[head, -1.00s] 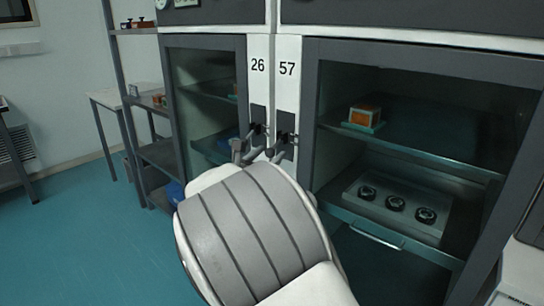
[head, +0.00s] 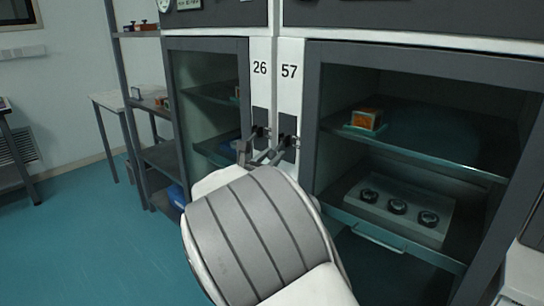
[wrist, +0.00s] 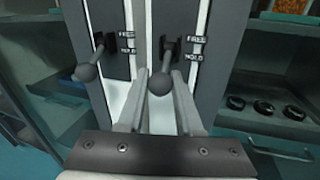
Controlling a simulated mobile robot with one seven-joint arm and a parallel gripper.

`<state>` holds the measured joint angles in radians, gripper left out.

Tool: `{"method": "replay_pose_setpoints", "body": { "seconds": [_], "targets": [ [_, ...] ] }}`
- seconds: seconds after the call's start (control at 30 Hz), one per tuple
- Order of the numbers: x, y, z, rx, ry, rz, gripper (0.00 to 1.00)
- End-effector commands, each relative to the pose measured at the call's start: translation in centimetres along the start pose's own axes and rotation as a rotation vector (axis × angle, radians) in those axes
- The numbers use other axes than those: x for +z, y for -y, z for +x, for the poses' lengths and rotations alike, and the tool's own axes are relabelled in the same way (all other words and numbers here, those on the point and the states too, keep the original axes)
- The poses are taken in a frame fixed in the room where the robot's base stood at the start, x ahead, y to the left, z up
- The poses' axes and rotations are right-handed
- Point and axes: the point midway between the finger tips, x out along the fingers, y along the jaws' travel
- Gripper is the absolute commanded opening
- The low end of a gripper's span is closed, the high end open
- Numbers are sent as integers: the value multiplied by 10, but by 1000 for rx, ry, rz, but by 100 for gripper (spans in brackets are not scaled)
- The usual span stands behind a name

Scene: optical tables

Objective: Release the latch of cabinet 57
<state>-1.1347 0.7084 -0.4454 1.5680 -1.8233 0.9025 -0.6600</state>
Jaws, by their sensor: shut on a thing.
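Cabinet 57 (head: 312,120) is on the right, with a dark-framed glass door that looks closed. Its latch (head: 290,141) is a dark lever below the label "57" (head: 289,72). In the wrist view the latch ends in a round knob (wrist: 160,84), with FREE and HOLD marks to the right of its pivot. My gripper (wrist: 158,92) has its two pale fingers on either side of this knob and is shut on it. In the head view my gripper (head: 258,156) is mostly hidden by my wrist. The knob hangs below the pivot, on the HOLD side.
The latch of cabinet 26 (wrist: 88,71) sits close to the left, with its own FREE and HOLD marks. An orange box (head: 366,121) and a tray with three black round parts (head: 398,207) are inside cabinet 57. The floor (head: 90,235) at left is clear.

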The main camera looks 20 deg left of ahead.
Motion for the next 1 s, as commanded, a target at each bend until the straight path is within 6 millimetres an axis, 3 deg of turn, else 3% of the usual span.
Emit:
{"method": "replay_pose_setpoints", "body": {
  "seconds": [0.37,1.0],
  "targets": [
    [11,-1,-2,-6,-80,23,0],
    [32,-4,-7,-31,-423,115,0]
  ]
}}
